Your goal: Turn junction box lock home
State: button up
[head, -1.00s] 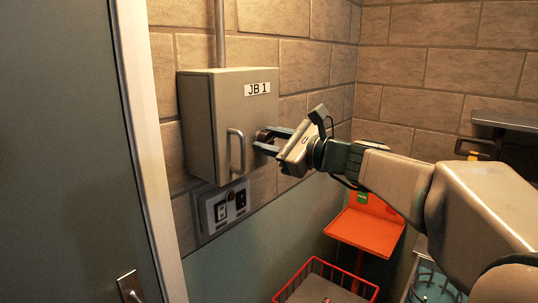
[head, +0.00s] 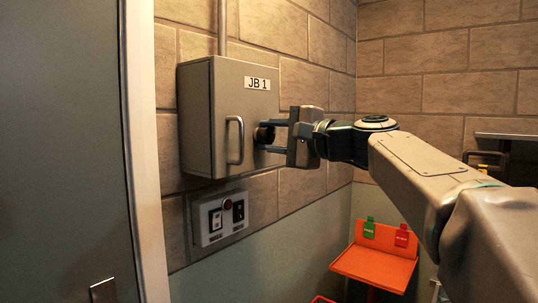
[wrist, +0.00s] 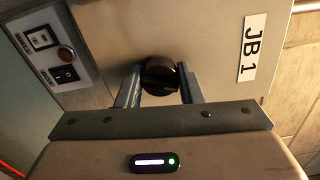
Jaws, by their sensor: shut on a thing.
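The grey junction box (head: 250,105), labelled JB 1, is mounted on the tiled wall with its door flush shut. Its black round lock knob (wrist: 160,72) sits on the door near the right edge, to the right of the bar handle (head: 238,141). In the head view the knob (head: 263,134) is partly covered by my fingers. My gripper (head: 265,136) is shut on the knob, one finger above and one below. In the wrist view the fingers of my gripper (wrist: 160,90) stand on either side of the knob. The knob's front is partly hidden.
A switch panel (head: 220,218) with a red lamp is on the wall below the box. An orange seat-like shelf (head: 375,268) with green and red tags is low at the right. A door (head: 60,130) is at the left. A dark shelf (head: 503,136) is at right.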

jog(key=shift+f+n+b, duration=0.1)
jog(key=shift+n+b, duration=1.65)
jog(key=shift+n, duration=0.45)
jog(key=o, duration=1)
jog(key=shift+c, duration=0.2)
jog(key=shift+d, duration=0.1)
jog(key=v, duration=1.3)
jog(key=shift+s+d, duration=0.25)
jog(key=shift+d, duration=0.05)
